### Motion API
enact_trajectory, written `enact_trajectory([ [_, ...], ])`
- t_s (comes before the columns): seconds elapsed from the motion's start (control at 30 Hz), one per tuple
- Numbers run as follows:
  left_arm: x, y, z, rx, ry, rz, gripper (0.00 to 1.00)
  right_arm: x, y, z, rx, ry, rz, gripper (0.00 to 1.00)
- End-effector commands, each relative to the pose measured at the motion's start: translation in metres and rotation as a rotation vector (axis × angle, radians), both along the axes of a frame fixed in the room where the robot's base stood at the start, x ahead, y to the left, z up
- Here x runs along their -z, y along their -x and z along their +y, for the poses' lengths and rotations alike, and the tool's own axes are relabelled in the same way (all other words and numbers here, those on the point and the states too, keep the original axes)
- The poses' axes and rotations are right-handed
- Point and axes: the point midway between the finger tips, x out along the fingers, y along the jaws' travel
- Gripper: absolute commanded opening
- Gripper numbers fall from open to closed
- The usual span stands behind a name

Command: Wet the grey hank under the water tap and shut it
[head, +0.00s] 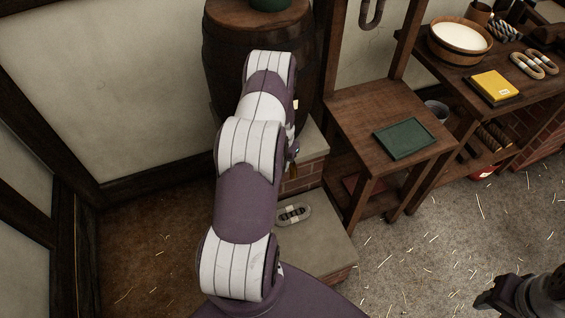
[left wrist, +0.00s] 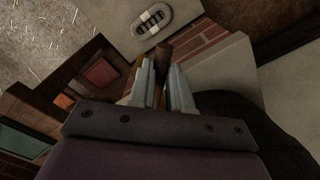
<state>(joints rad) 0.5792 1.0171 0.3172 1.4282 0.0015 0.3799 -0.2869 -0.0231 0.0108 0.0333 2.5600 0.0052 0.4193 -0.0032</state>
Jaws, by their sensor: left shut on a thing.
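The grey hank (head: 293,215), an oval coil with a pale band, lies on the low stone slab (head: 318,240) below the barrel (head: 225,55). It also shows at the top of the left wrist view (left wrist: 152,19). My left arm reaches over to the barrel's foot and hides its own gripper in the head view. In the left wrist view my left gripper (left wrist: 164,88) is shut on the brown and brassy tap (left wrist: 163,53). The tap's spout and any water are not clear to see. My right gripper (head: 503,297) is at the lower right, dark, away from everything; its jaw opening is unclear.
A wooden stand (head: 365,105) with a green tray (head: 405,138) is right of the barrel. A workbench (head: 455,78) holds a white-filled tub (head: 460,37), a yellow book (head: 494,86) and pale hanks (head: 533,64). Brick (head: 300,178) edges the slabs.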

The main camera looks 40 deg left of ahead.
Motion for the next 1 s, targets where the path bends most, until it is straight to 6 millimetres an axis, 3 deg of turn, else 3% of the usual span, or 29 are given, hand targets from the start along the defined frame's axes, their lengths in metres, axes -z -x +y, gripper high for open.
enact_trajectory([
  [0.23,-0.001,-0.001,0.001,0.006,-0.003,-0.002,0.0,0.0,0.0,0.0,0.0,0.0,0.0,0.43],
  [0.27,-0.001,-0.001,0.001,0.006,-0.003,-0.002,0.28,0.0,0.0,0.0,0.0,0.0,0.0,0.43],
  [0.3,-0.001,-0.001,0.001,0.006,-0.003,-0.002,0.41,0.0,0.0,0.0,0.0,0.0,0.0,0.43],
  [0.33,-0.001,-0.001,0.001,0.005,-0.002,-0.001,0.44,0.0,0.0,0.0,0.0,0.0,0.0,0.43],
  [0.67,-0.004,-0.001,0.001,0.003,-0.001,-0.001,0.44,0.001,0.0,0.0,0.0,0.0,0.0,0.43],
  [0.77,-0.018,-0.001,0.001,0.002,-0.003,-0.003,0.44,0.003,0.0,0.0,0.0,0.0,0.0,0.43],
  [1.0,-0.076,-0.001,0.001,0.003,-0.004,-0.005,0.44,0.011,0.0,0.0,0.0,0.0,0.0,0.43],
])
